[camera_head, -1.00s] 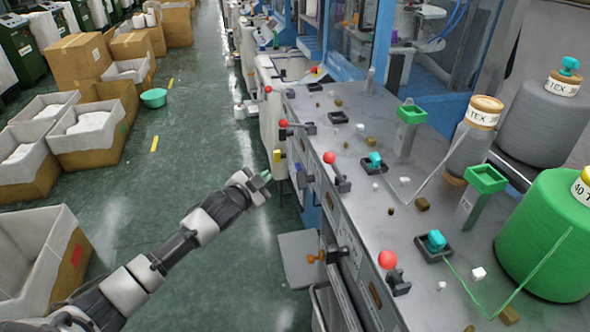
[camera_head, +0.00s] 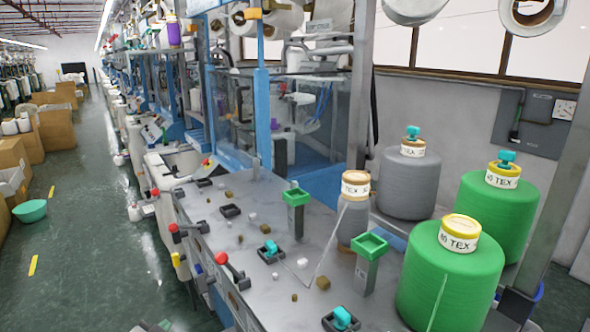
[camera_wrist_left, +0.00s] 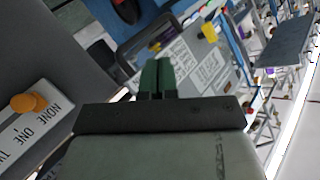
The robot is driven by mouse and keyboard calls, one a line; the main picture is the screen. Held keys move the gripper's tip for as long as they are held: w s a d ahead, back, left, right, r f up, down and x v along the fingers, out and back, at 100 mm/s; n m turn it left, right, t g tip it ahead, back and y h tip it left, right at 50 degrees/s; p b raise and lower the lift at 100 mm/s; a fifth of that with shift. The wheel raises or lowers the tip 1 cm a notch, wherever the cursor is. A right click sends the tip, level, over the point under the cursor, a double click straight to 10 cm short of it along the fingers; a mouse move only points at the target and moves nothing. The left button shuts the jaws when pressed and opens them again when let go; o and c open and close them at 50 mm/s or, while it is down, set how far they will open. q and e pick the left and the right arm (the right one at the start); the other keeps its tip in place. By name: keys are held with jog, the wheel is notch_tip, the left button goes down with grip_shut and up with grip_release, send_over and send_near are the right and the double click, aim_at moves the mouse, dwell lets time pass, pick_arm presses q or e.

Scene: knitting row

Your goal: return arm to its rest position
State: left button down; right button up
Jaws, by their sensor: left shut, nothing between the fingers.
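My left gripper (camera_head: 164,325) shows only as a small tip at the bottom edge of the head view, over the floor left of the machine; the rest of that arm is out of the picture. In the left wrist view its two dark green fingers (camera_wrist_left: 157,77) lie together with nothing between them. It is apart from the machine's table in the head view. My right gripper is in neither view.
The grey machine table (camera_head: 215,215) carries several levers with red knobs, green-topped posts and small blocks. Green yarn cones (camera_head: 452,285) stand at the right. An orange knob (camera_wrist_left: 28,103) shows in the wrist view. The aisle floor (camera_head: 90,240) is clear; a teal bowl (camera_head: 30,211) lies left.

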pick_arm(q)
jog(key=s+d+f+n+g+y, duration=0.15)
jog(key=s+f+g, duration=0.25)
jog(key=s+f, duration=0.9)
jog(key=s+d+f+n+g, duration=0.1)
jog(key=s+f+n+g, duration=0.15)
jog(key=s+f, duration=1.1)
jog(key=s+d+f+g, duration=0.3)
jog(key=s+f, duration=0.4)
jog(key=s, duration=0.6)
jog(key=s+d+f+g, duration=0.3)
jog(key=s+d+f, duration=0.2)
jog(key=s+f, duration=0.3)
jog(key=s, duration=0.4)
jog(key=shift+s+d+f+n+g, duration=0.15)
jog(key=shift+s+d+n+g, duration=0.1)
jog(key=shift+s+n+g, duration=0.15)
